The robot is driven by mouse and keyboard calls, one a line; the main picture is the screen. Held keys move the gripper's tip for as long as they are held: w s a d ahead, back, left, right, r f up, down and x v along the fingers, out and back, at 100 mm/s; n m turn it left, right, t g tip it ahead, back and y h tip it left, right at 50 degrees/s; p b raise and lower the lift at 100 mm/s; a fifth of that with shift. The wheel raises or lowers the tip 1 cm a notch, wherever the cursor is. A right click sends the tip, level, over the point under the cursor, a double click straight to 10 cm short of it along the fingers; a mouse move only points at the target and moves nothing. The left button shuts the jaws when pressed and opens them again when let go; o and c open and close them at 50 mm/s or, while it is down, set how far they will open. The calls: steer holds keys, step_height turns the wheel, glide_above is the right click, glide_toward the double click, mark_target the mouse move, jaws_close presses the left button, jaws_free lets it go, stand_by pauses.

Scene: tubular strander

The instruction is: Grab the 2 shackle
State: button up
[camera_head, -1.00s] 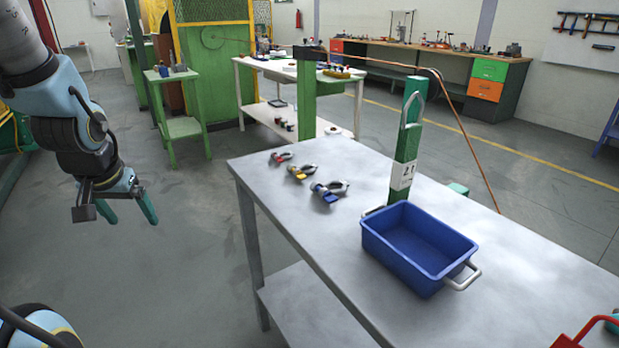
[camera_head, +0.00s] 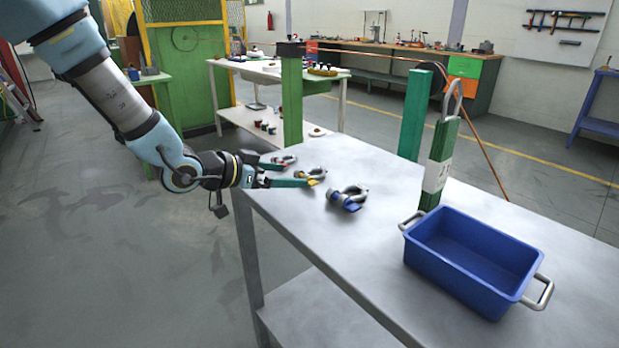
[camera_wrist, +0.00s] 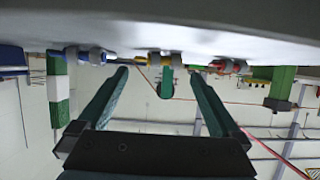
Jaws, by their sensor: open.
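Three grey shackles lie in a row on the grey metal table (camera_head: 330,250). The far one has a red pin (camera_head: 284,159), the middle one a yellow pin (camera_head: 316,174), and the near one a blue pin (camera_head: 346,206). In the wrist view, which is upside down, the yellow-pin shackle (camera_wrist: 166,57) shows between my fingers, the blue-pin shackle (camera_wrist: 78,55) on the left and the red-pin shackle (camera_wrist: 229,66) on the right. My gripper (camera_head: 298,174) is open and empty at the table's left edge, beside the yellow-pin shackle. Contact cannot be told.
A blue bin (camera_head: 460,265) with grey handles stands on the table, right of the shackles. A green post (camera_head: 438,160) with a white label and a metal loop stands behind it. The label is unreadable. The table's near left part is clear.

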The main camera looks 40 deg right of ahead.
mark_target(301, 176)
steer(key=x, duration=0.5)
steer(key=shift+s+d+p, duration=0.1)
steer(key=shift+s+p, duration=0.05)
steer(key=shift+p, duration=0.2)
steer(key=c, duration=1.5)
